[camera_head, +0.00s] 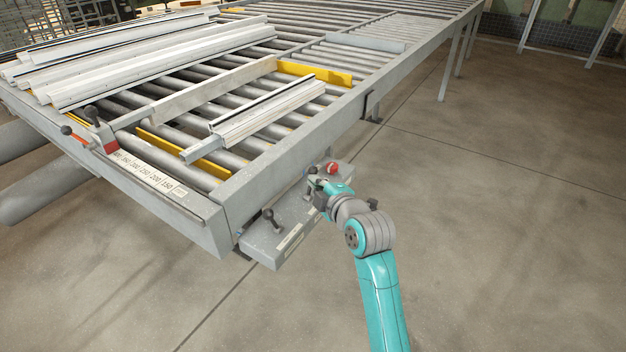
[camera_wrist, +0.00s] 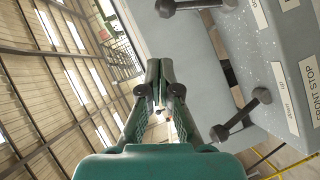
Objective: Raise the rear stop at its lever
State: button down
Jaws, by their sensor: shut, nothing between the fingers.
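A grey control panel (camera_head: 290,225) hangs on the near side of the roller table. A black-knobbed lever (camera_head: 268,214) stands at its left end. Another dark-knobbed lever (camera_head: 313,171) shows right by my gripper (camera_head: 317,184), near the panel's right part. In the wrist view, my gripper (camera_wrist: 165,68) is shut and empty, its fingers together. Two dark levers show to its right: one at the top edge (camera_wrist: 197,5) and one lower (camera_wrist: 243,115) by the label "FRONT STOP" (camera_wrist: 312,88). No label for the rear stop is readable. My wrist hides part of the panel.
A red knob (camera_head: 332,168) sits at the panel's right end. Yellow bars (camera_head: 315,73) lie among the rollers, with a metal profile (camera_head: 255,118) between them. More profiles (camera_head: 150,60) lie at the back left. The floor (camera_head: 500,220) at right is clear.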

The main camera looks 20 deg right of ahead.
jog(key=v, duration=0.6)
jog(key=shift+r, duration=0.15)
jog(key=s+a+f+m+h, duration=0.15)
jog(key=s+f+m, duration=0.25)
jog(key=s+f, duration=0.6)
jog(key=s+a+f+m, duration=0.2)
jog(key=s+f+m, duration=0.45)
jog(key=s, duration=0.65)
jog(key=s+a+r+m, duration=0.1)
jog(key=s+m, duration=0.3)
jog(key=s, duration=2)
jog(key=shift+a+g, duration=0.3)
jog(key=shift+g, duration=0.1)
